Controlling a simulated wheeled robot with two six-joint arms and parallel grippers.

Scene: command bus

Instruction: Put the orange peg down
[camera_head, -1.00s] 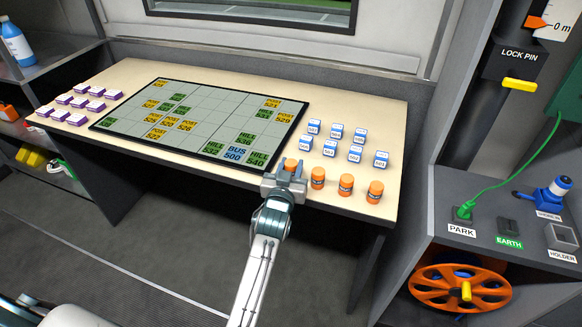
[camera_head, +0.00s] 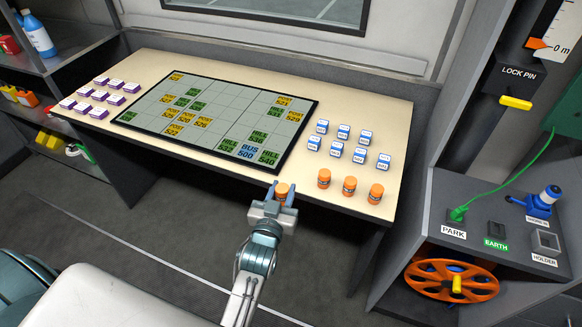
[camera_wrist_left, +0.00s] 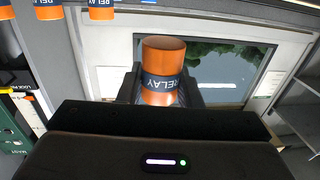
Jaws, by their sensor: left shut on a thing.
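My left gripper (camera_head: 278,203) is shut on an orange peg (camera_head: 282,189). It holds the peg off the table's front edge, below the board. In the left wrist view the held peg (camera_wrist_left: 161,58) is an orange cylinder with a dark band reading RELAY, between the fingers. Three more orange pegs (camera_head: 324,179), (camera_head: 349,187), (camera_head: 376,194) stand upright in a row near the table's front right edge. My right gripper is not in view.
The table (camera_head: 390,110) bears a dark-framed grid board (camera_head: 222,160) with yellow, green and blue tags. Several blue-and-white blocks (camera_head: 338,149) stand right of the board. Several purple-and-white blocks (camera_head: 99,93) stand at the left. A panel with an orange reel (camera_head: 440,280) is at the right.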

